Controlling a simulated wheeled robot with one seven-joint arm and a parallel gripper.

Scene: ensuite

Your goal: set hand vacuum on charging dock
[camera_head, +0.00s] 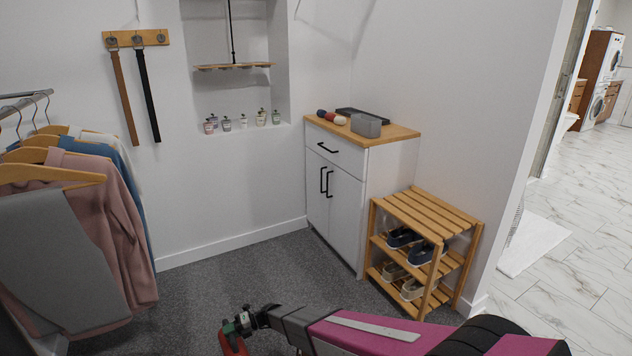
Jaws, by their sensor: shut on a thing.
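My gripper (242,323) is low at the bottom of the head view, above the dark carpet and in front of the white cabinet. It is shut on a red and dark thing (233,345), which seems to be the hand vacuum. The lower end of this thing is cut off by the picture edge. The wooden top of the white cabinet (395,131) bears a grey box-like thing (366,125), a flat black thing (349,112) behind it, and a small red and dark item (332,117). I cannot tell for sure which of these is the charging dock.
A slatted wooden shoe rack (425,211) with shoes stands right of the cabinet. Clothes on hangers (75,220) fill the left side. A wall niche holds small bottles (243,121). Carpet (225,275) is free before the cabinet. A doorway opens at the far right.

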